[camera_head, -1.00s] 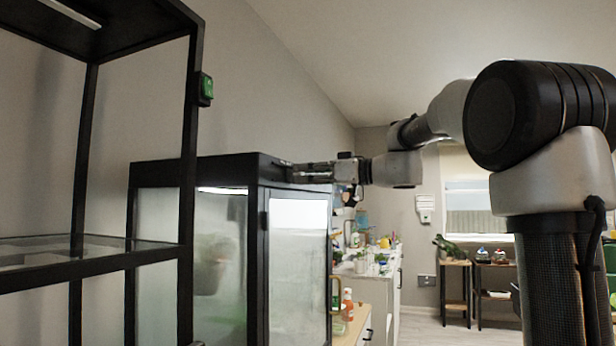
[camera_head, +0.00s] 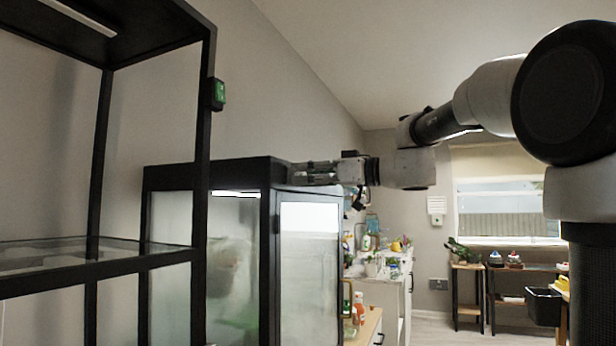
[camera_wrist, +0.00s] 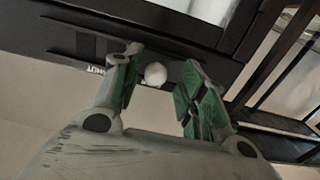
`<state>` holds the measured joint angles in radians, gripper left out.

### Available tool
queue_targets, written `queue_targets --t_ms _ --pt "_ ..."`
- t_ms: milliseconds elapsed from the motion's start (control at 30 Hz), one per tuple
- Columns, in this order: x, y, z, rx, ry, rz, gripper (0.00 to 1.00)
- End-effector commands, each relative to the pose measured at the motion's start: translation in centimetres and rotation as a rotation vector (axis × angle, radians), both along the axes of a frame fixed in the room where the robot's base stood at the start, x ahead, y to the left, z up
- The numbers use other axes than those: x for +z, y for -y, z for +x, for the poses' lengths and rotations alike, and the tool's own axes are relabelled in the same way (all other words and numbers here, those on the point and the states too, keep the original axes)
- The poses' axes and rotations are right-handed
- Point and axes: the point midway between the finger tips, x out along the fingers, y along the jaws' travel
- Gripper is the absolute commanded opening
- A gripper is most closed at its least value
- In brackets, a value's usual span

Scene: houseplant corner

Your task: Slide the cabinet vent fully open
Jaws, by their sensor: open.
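The cabinet (camera_head: 240,174) is a black-framed box with frosted glass sides, left of centre in the head view. My gripper (camera_head: 303,174) reaches in from the right to the upper part of its right side. In the wrist view my gripper (camera_wrist: 160,60) is open, its green-padded fingers on either side of a round white knob (camera_wrist: 155,74). The knob sits on the dark vent strip (camera_wrist: 80,47) beside small white lettering. A gap shows between the knob and each finger; contact cannot be told. The knob is hidden in the head view.
A black open shelf frame (camera_head: 203,130) with a green switch box (camera_head: 217,94) stands close at the left. Behind the cabinet are a cluttered white counter (camera_head: 393,285) and a plant stand (camera_head: 467,290) by the window. Some floor is clear at the right.

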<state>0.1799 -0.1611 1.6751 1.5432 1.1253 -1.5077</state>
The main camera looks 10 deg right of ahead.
Motion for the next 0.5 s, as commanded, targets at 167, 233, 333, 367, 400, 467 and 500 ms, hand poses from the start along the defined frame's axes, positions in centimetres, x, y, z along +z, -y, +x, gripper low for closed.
queue_targets --t_ms 167,233,333,367,400,467,500 --pt "0.0 0.7 -0.4 -0.003 0.000 0.000 0.42" --pt "0.0 1.6 -1.0 -0.005 0.001 0.000 0.42" --pt "0.0 3.4 -2.2 -0.007 0.001 0.000 0.42" --pt "0.0 4.0 -2.6 -0.007 0.001 0.000 0.42" --pt "0.0 4.7 -3.2 -0.008 0.001 0.000 0.42" --pt "0.0 5.8 -4.0 -0.007 0.001 0.001 0.42" --pt "0.0 6.5 -4.5 -0.007 0.001 0.001 0.42"
